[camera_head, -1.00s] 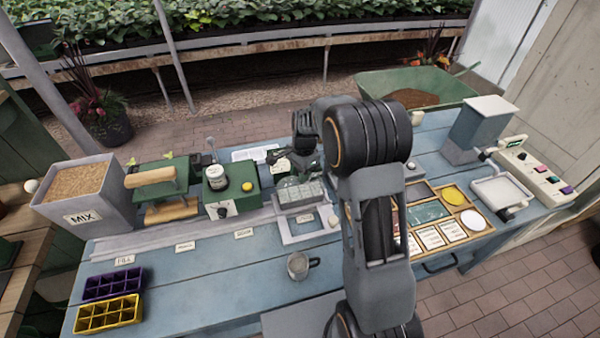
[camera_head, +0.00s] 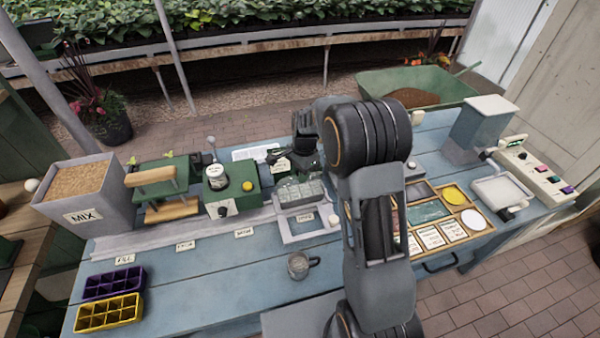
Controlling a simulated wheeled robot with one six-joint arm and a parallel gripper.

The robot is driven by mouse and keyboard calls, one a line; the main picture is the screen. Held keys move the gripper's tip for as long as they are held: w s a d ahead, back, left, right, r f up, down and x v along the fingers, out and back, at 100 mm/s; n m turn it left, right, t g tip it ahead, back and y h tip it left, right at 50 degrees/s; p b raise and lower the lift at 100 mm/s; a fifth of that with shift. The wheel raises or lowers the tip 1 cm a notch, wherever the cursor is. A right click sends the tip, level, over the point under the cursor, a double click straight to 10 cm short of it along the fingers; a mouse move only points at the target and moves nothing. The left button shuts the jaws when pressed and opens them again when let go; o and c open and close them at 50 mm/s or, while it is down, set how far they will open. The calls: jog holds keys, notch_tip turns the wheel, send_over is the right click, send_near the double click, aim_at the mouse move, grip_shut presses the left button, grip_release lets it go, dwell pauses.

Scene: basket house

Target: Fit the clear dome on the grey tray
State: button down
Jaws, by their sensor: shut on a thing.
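The grey tray (camera_head: 291,203) stands on the blue bench near the middle, in a pale frame-like station (camera_head: 322,228), with its cells showing. The clear dome (camera_head: 289,182) is a faint see-through shape at the tray's back part, just below my gripper. My gripper (camera_head: 283,164) points down over the back of the tray and is shut on the dome. My arm hides part of the area to its right. I cannot tell whether the dome's rim touches the tray or hangs just above it.
A green machine (camera_head: 236,192) with a jar stands left of the tray. A metal mug (camera_head: 299,265) is in front. A purple tray (camera_head: 113,283) and a yellow tray (camera_head: 108,313) lie front left. A wooden organiser (camera_head: 447,217) is right. The front-middle bench is mostly clear.

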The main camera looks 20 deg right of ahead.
jog(key=shift+f+b, duration=0.35)
jog(key=shift+f, duration=0.25)
dwell(0.3)
jog(key=shift+c, duration=1.6)
grip_release()
jog(key=shift+r, duration=0.2)
jog(key=shift+r+p, duration=3)
jog(key=shift+r, duration=0.85)
